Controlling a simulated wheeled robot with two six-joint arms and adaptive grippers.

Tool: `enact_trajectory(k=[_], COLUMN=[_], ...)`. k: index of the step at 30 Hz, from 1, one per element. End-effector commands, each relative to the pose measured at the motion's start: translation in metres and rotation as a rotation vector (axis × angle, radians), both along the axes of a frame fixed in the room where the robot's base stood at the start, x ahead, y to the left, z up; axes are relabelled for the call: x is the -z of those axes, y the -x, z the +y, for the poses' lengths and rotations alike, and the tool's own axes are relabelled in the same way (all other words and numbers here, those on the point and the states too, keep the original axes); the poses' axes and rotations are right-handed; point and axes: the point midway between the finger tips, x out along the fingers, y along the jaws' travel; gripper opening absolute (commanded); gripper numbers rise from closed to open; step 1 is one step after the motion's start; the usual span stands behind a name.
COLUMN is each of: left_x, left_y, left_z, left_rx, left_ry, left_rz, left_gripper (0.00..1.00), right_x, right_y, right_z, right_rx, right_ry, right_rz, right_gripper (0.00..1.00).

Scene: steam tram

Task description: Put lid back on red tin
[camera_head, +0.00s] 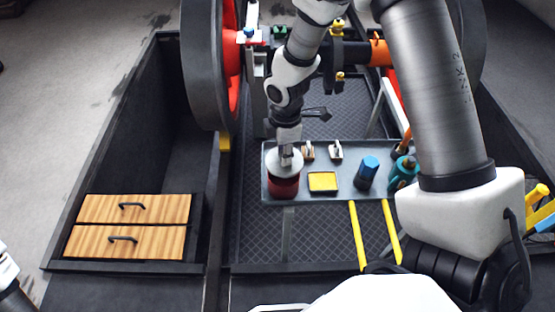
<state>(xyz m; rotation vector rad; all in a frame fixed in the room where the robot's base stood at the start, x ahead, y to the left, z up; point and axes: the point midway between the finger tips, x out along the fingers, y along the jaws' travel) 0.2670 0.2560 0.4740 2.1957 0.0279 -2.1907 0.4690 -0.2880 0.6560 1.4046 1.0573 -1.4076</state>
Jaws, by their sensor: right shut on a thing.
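The red tin (284,187) stands at the left end of a grey tray (343,189). A pale round lid (272,162) is at the top of the tin. My right gripper (287,157) is shut on the lid, directly above the tin. From this angle I cannot tell whether the lid touches the rim or hovers just over it. At the far left edge a small part of my left arm (8,275) shows; its gripper is not visible.
The tray also holds a yellow square box (322,181), a blue cylinder (366,173) and a teal can (404,174). Yellow rails (356,235) run in front. A wooden drawer unit (128,227) stands at the left. A large dark wheel (202,65) rises behind.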

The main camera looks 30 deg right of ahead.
Motion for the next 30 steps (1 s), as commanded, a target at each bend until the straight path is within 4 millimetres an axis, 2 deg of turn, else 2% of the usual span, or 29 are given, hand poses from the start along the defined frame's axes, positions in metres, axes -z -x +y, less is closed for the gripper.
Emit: enact_trajectory(k=[1, 4, 7, 20, 30], left_x=[0.006, 0.008, 0.014, 0.064, 0.064], left_y=[0.0, 0.0, -0.001, 0.0, -0.001], left_z=[0.0, 0.0, 0.0, -0.001, -0.001], left_rx=[0.001, 0.002, 0.002, 0.002, 0.002], left_ry=[0.0, 0.0, 0.0, 0.0, 0.0], left_rz=[0.0, -0.001, -0.001, -0.001, -0.001], left_gripper=[0.64, 0.64, 0.64, 0.64, 0.64], right_x=[-0.001, -0.004, 0.001, 0.042, 0.058], right_y=[-0.005, -0.007, -0.007, -0.007, -0.007], right_z=[-0.001, -0.001, -0.001, -0.001, -0.001], right_rx=[0.007, 0.01, 0.011, 0.014, 0.014], right_ry=[0.0, 0.0, 0.0, -0.001, 0.0], right_rz=[-0.003, 0.0, 0.001, 0.001, 0.001], right_gripper=[0.0, 0.0, 0.0, 0.0, 0.0])
